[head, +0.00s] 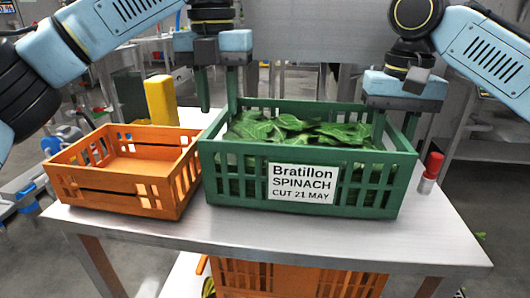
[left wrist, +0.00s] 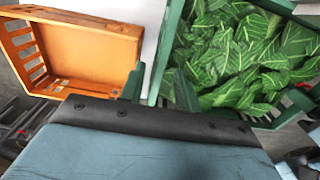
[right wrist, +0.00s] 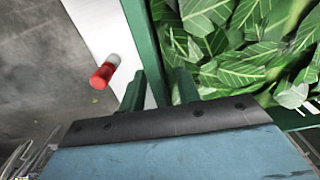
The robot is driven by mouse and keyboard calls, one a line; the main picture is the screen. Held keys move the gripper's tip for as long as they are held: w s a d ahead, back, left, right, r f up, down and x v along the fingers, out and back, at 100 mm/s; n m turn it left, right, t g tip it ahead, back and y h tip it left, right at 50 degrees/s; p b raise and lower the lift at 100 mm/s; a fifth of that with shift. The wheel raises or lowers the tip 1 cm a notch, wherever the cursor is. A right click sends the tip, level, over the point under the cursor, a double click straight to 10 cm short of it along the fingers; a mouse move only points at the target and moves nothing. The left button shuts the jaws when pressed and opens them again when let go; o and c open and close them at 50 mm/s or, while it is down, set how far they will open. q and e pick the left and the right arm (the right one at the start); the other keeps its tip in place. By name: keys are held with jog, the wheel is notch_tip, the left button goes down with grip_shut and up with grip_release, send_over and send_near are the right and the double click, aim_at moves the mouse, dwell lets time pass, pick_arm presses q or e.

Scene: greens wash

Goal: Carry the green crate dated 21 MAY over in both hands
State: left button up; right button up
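The green crate (head: 235,190) stands on the metal table, full of spinach leaves (head: 290,130). Its front label (head: 302,183) reads "Bratillon SPINACH CUT 21 MAY". My left gripper (head: 218,105) is open at the crate's left wall, with one finger outside and one inside. In the left wrist view the wall (left wrist: 161,62) shows between the parted fingers. My right gripper (head: 394,135) is open at the right wall, and in the right wrist view that wall (right wrist: 147,50) passes between its fingers. Whether any finger touches the wall, I cannot tell.
An empty orange crate (head: 115,183) stands close on the left of the green one. A yellow block (head: 161,100) stands behind it. A red-capped container (head: 430,172) is near the table's right edge. The table front (head: 270,235) is clear. Another orange crate (head: 300,280) sits below.

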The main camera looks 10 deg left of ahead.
jog(key=shift+r, duration=0.1)
pick_arm(q)
notch_tip(320, 180, up, 8)
pick_arm(e)
notch_tip(320, 180, up, 12)
jog(key=shift+f, duration=0.1)
dwell(0.5)
pick_arm(q)
jog(key=shift+f, duration=0.1)
